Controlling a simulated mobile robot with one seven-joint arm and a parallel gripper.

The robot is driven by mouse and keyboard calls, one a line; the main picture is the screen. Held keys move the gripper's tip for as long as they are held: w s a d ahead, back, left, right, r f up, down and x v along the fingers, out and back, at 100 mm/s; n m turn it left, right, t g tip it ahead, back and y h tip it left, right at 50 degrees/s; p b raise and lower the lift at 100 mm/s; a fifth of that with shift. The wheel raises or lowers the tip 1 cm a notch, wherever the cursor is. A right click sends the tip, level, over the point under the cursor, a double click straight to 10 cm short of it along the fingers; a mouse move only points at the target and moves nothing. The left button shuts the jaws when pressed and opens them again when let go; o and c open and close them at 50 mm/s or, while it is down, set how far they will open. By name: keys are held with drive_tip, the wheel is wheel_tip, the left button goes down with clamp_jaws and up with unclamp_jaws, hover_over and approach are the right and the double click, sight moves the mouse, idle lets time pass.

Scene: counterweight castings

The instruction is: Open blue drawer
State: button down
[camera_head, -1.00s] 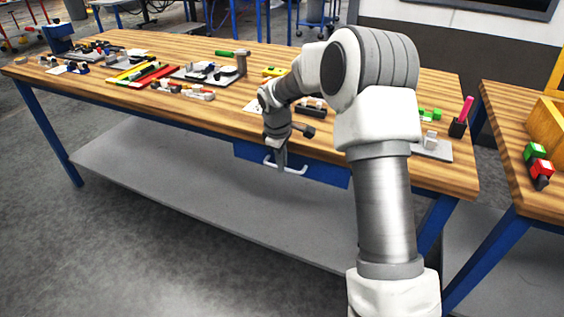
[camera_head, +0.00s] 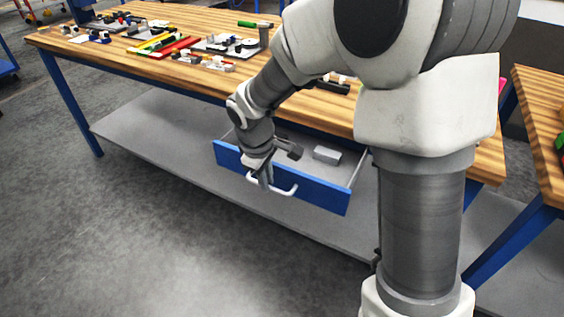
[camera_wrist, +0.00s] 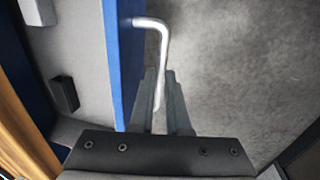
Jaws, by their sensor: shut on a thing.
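The blue drawer (camera_head: 318,191) under the wooden workbench stands pulled out, with its grey inside showing. Its white bar handle (camera_head: 284,190) is on the front face. My gripper (camera_head: 264,180) is at the left part of the handle, in front of the drawer. In the wrist view my gripper (camera_wrist: 160,88) is shut on the handle (camera_wrist: 162,50), which runs between the two fingers. The blue drawer front (camera_wrist: 126,60) is just left of the fingers there. Part of the drawer is hidden behind my arm.
A grey block (camera_head: 327,154) lies inside the drawer; a dark block (camera_wrist: 63,95) shows in it too. Parts and tools cover the workbench top (camera_head: 215,81). A second wooden table (camera_head: 545,95) stands at the right. The floor (camera_head: 150,240) in front is clear.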

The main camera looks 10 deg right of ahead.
drive_tip(key=s+a+b, duration=0.1)
drive_tip(key=s+a, duration=0.5)
drive_tip(key=s, duration=0.2)
drive_tip(key=shift+s, duration=0.25)
drive_tip(key=c, duration=1.2)
unclamp_jaws()
drive_tip(key=shift+a, duration=0.1)
drive_tip(key=shift+o, duration=0.2)
wheel_tip(320, 180, up, 17)
drive_tip(key=s+a+p, duration=0.1)
drive_tip(key=s+p, duration=0.1)
drive_tip(key=p, duration=0.3)
drive_tip(key=shift+s+a, duration=0.35)
drive_tip(key=shift+a, duration=0.05)
drive_tip(key=shift+r, duration=0.15)
drive_tip(key=s+d+r+m+t+p, duration=0.1)
drive_tip(key=s+d+r+m+p, duration=0.2)
drive_tip(key=d+r+p, duration=0.1)
drive_tip(key=s+d+r+m+t+p, duration=0.1)
drive_tip(key=s+d+r+m+p, duration=0.2)
drive_tip(key=d+r, duration=0.3)
drive_tip(key=s+d+r+m+t+y+p, duration=0.1)
drive_tip(key=s+d+r+m+p, duration=0.2)
drive_tip(key=d, duration=0.5)
wheel_tip(320, 180, up, 2)
drive_tip(key=shift+d+m+t+p, duration=0.4)
drive_tip(key=shift+m+p, duration=0.45)
drive_tip(key=shift+m, duration=0.15)
